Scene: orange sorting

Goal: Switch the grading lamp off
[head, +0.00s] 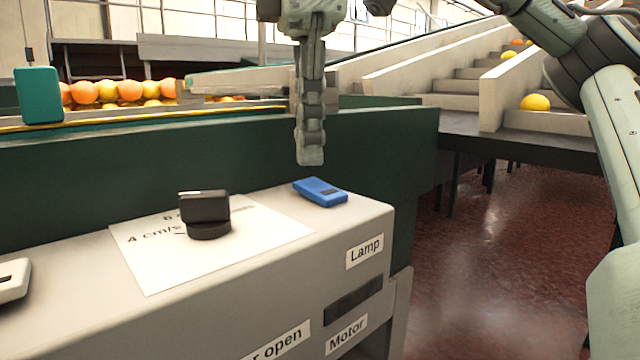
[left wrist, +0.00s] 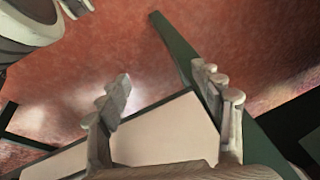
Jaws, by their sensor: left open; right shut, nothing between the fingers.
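A blue rocker switch (head: 320,192) sits on the top of the grey control console (head: 285,245), near its right end. The "Lamp" label (head: 365,251) is on the front face below it. I cannot tell which way the rocker is set. My right gripper (head: 310,160) points straight down with its fingers shut and empty, a little above the blue switch; the tips appear apart from it. My left gripper (left wrist: 163,82) shows only in the left wrist view, open and empty, over a pale panel and the red floor. The lamp itself is not seen.
A black knob (head: 206,216) stands on a white card (head: 150,262) left of the switch. A white device (head: 13,279) is at the left edge. A dark green conveyor wall (head: 380,145) runs behind the console. Several oranges (head: 128,90) lie beyond it. Red floor is open at right.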

